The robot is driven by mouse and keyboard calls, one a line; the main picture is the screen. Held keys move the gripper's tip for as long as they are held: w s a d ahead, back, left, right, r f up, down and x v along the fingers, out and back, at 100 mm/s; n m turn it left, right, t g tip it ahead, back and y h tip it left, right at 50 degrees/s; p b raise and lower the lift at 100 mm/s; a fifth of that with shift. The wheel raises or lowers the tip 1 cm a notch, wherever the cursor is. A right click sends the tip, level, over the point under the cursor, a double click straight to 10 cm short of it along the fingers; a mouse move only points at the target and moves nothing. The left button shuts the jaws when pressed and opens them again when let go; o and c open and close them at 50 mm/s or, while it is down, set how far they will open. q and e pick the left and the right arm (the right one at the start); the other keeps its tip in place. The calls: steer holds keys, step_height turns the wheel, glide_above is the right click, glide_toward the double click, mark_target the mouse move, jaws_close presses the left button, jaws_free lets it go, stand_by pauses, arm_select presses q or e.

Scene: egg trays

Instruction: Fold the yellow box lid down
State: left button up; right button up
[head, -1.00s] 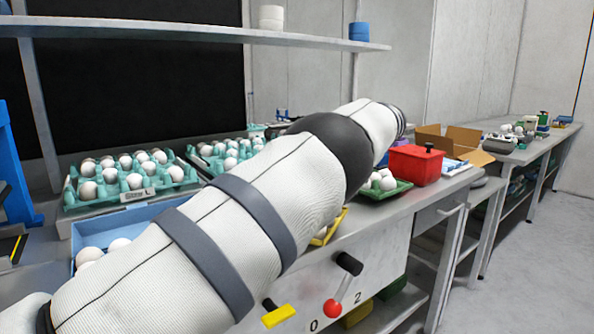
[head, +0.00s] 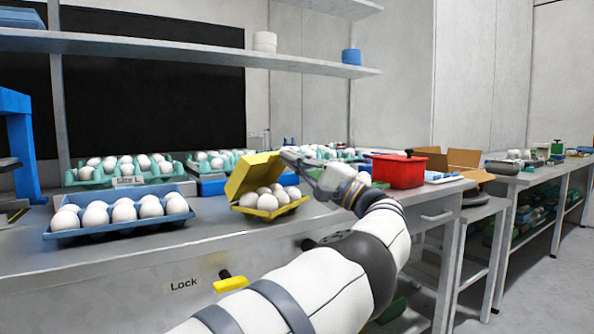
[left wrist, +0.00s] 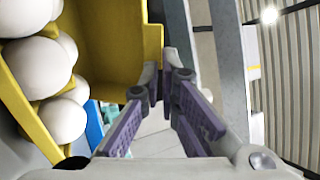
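The yellow box (head: 268,213) stands on the bench with several white eggs in it. Its lid (head: 250,173) is raised, tilted up at the back left. My left gripper (head: 287,156) is at the upper right edge of the lid, above the eggs. In the left wrist view, the lid (left wrist: 112,45) fills the top middle, and the box wall (left wrist: 28,112) with eggs is at the left. The left fingers (left wrist: 163,88) are apart with a narrow gap and nothing seen between them; contact with the lid cannot be told. My right gripper is not in view.
A blue tray of eggs (head: 110,228) stands left of the yellow box. Teal egg trays (head: 125,181) are behind. A red box (head: 398,171) and an open cardboard box (head: 462,163) are to the right. A shelf (head: 180,52) runs above the bench.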

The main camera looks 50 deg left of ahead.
arm_select(q)
steer(key=o, duration=0.4)
steer(key=shift+s+a+r, duration=0.1)
steer(key=shift+a+r, duration=0.05)
steer(key=shift+a, duration=0.1)
steer(key=shift+o, duration=0.5)
steer(key=shift+a, duration=0.3)
steer(key=shift+d, duration=0.15)
steer(key=v, duration=0.7)
steer(key=shift+d, duration=0.2)
steer(key=shift+c, duration=0.2)
